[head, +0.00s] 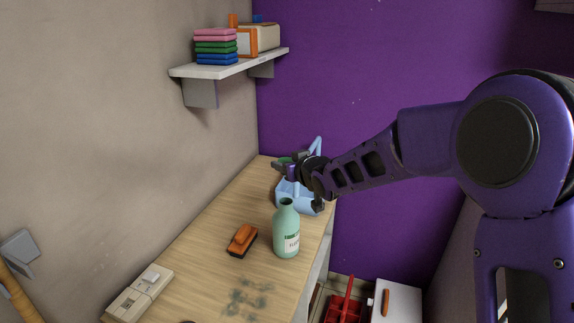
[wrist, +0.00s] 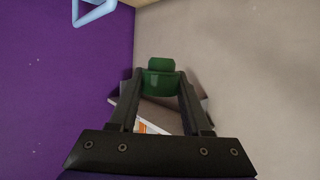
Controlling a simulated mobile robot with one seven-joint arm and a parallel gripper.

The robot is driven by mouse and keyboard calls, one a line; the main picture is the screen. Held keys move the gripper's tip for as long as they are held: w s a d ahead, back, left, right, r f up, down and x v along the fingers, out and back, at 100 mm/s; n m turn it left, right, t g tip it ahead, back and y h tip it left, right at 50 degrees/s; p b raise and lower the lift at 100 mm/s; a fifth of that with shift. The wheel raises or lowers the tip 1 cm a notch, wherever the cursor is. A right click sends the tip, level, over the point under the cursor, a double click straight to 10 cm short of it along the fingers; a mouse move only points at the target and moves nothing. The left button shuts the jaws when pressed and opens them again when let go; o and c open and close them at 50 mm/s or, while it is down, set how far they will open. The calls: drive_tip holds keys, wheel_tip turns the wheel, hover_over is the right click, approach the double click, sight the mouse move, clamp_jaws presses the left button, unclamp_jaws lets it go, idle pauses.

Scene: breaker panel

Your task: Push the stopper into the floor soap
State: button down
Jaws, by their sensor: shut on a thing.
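The floor soap is a pale green bottle (head: 286,238) with a label. It stands upright on the wooden worktop in the head view, and its neck shows an open top. My gripper (head: 288,169) is farther back, above the worktop and apart from the bottle. In the wrist view, my gripper (wrist: 160,88) is shut on the dark green stopper (wrist: 161,78), which sits between the fingertips. In the head view the stopper (head: 283,161) is small and partly hidden by the fingers. The bottle is not visible in the wrist view.
A light blue caddy (head: 312,204) stands behind the bottle, near my gripper; its handle (wrist: 92,10) shows in the wrist view. An orange brush (head: 242,239) lies left of the bottle. A wall shelf (head: 228,68) holds folded cloths and a box. A switch block (head: 140,292) is at front left.

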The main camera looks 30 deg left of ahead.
drive_tip(key=shift+f, duration=0.1)
wheel_tip(320, 180, down, 8)
drive_tip(key=b, duration=0.7)
drive_tip(key=shift+r+b, duration=0.2)
drive_tip(key=shift+b, duration=0.15)
drive_tip(key=shift+f+b, duration=1.3)
drive_tip(key=shift+b, duration=0.1)
idle(0.7)
drive_tip(key=shift+c, duration=1.4)
unclamp_jaws()
drive_tip(key=shift+d, duration=0.1)
drive_tip(key=p+v, duration=0.2)
drive_tip(key=v, duration=0.6)
